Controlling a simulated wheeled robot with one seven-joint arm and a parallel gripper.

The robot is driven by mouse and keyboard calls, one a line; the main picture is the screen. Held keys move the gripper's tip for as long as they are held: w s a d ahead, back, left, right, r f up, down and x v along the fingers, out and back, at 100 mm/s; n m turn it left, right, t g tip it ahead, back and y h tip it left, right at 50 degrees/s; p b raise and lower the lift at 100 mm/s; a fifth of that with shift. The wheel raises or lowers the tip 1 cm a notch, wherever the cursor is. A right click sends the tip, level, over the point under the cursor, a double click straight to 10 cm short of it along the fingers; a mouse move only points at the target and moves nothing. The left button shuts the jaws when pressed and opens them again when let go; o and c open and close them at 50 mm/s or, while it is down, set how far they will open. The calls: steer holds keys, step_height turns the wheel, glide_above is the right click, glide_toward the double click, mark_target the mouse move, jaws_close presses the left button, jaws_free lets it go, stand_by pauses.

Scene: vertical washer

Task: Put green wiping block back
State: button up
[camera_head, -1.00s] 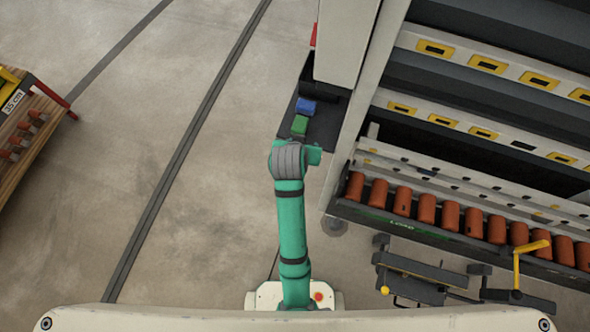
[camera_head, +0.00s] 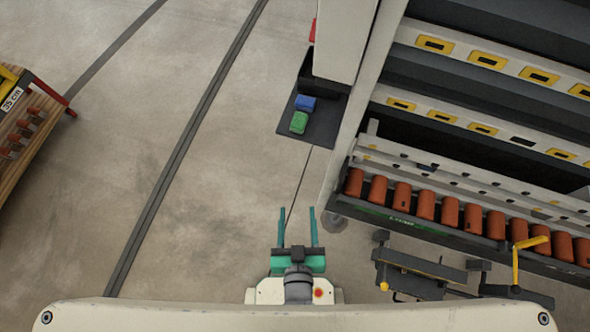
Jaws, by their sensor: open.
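The green wiping block (camera_head: 299,123) rests on a dark tray (camera_head: 322,131) at the side of the machine, just in front of a blue block (camera_head: 305,103). My gripper (camera_head: 298,213) is at the lower middle, close to my base, with its two teal fingers spread apart and pointing up the picture. Nothing is between the fingers. It is well below the tray in the picture and apart from the green block.
A tall machine (camera_head: 344,40) with a row of orange cylinders (camera_head: 425,206) stands on the right. A black crank device with a yellow handle (camera_head: 531,244) sits below it. A wooden cart (camera_head: 25,140) stands at the far left. Open floor (camera_head: 220,190) lies between.

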steer(key=s+r+t, duration=0.1)
steer(key=s+r, duration=0.5)
steer(key=shift+a+r+t, duration=0.15)
steer(key=shift+a+t, duration=0.25)
steer(key=shift+s, duration=0.1)
stand_by(0.7)
